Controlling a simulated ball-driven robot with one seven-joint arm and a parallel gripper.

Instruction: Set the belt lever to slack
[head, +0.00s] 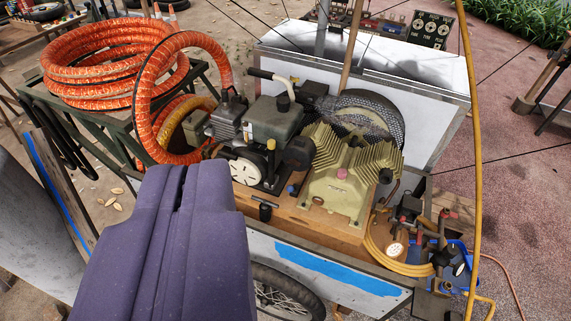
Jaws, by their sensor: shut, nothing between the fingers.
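My gripper (186,172), purple, fills the lower left, its two fingers together with only a dark seam between them. It is apart from the compressor, left of and nearer than the machinery. A short upright lever (271,160) with a yellowish top stands beside a round white disc (247,171) on the engine side; it may be the belt lever, but I see no readable label. A black round part (298,153) is just right of it. The belt itself is not clearly visible; a mesh guard (388,112) with a wheel inside stands behind the ribbed compressor block (338,190).
Coiled orange hose (85,75) lies on a rack at the left, and a loop of it (150,110) arches beside the engine. A yellow pole (474,150) rises at the right, near valves and a blue tray (455,262). A small black latch (265,211) sits on the cart's front edge.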

